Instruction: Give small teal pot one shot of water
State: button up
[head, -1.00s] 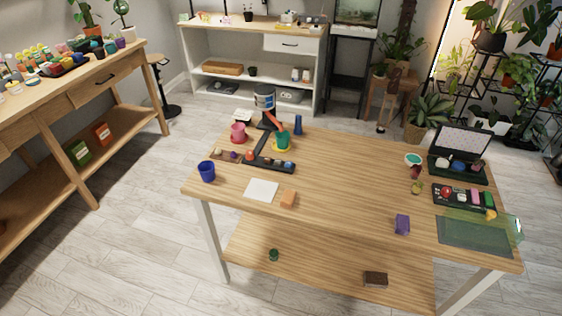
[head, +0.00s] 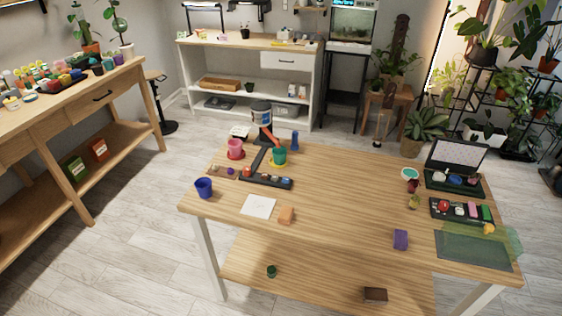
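A small teal pot (head: 279,155) stands upright on a yellow saucer (head: 285,163) at the back left of the wooden table. A dispenser with a grey, blue-banded tank (head: 261,111) stands behind it on a dark base. Its orange-red spout (head: 270,136) slopes down toward the teal pot's top. I cannot tell whether there is water or soil in the pot. My gripper is not in view.
A pink pot (head: 235,147) and a blue pot (head: 203,188) stand left of the teal pot. A dark tray (head: 281,184) with several small items lies in front. An orange block (head: 286,215) and a purple block (head: 400,239) lie nearer. The table's middle is clear.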

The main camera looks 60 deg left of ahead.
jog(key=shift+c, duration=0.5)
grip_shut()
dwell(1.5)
